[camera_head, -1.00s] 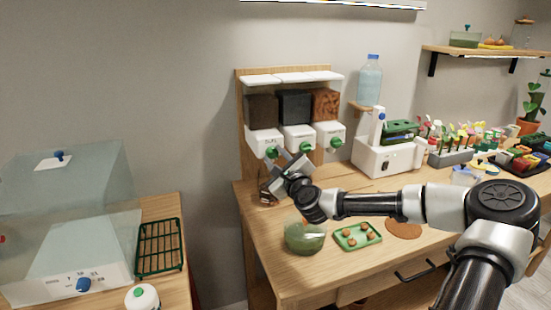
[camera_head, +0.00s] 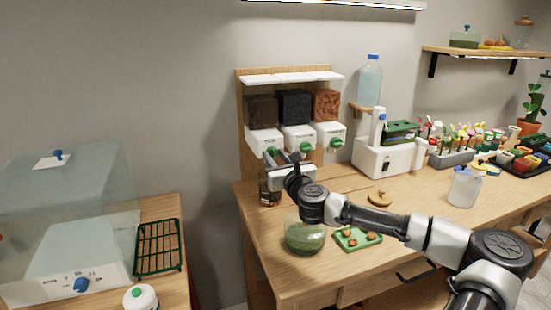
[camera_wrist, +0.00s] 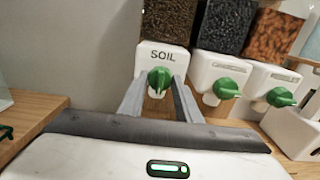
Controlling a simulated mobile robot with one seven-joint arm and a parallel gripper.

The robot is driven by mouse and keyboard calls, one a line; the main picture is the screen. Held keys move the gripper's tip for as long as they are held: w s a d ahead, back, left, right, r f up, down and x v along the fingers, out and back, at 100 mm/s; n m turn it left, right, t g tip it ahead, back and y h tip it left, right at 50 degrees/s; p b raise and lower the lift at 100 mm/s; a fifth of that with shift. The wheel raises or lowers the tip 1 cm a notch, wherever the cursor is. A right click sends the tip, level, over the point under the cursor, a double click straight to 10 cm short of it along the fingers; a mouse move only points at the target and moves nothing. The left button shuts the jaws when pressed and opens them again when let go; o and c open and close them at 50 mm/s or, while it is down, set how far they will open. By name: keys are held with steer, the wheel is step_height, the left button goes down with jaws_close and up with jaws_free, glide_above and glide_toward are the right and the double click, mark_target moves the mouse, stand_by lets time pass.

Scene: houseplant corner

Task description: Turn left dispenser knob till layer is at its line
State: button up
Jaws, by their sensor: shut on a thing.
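The left dispenser (camera_head: 262,138), labelled SOIL in the wrist view (camera_wrist: 163,57), has a white body and a dark-filled hopper above. Its green knob (camera_wrist: 158,80) sits between the fingertips of my gripper (camera_wrist: 158,86), which is shut on it. In the head view my gripper (camera_head: 283,160) reaches the knob from the front right. A glass jar (camera_head: 268,193) with dark contents stands below the left dispenser, partly hidden by my gripper. Its layer height and any line cannot be made out.
Two more dispensers with green knobs (camera_wrist: 226,89) (camera_wrist: 280,97) stand close on the right. A green-filled glass bowl (camera_head: 304,236) and a green tray (camera_head: 357,239) sit near the front of the bench. A white machine (camera_head: 385,157) stands to the right.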

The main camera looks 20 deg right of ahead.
stand_by(0.4)
steer(key=o, duration=1.1)
steer(key=shift+c, duration=0.2)
steer(key=s+p, duration=0.1)
steer(key=s, duration=1.6)
steer(key=shift+s, duration=0.2)
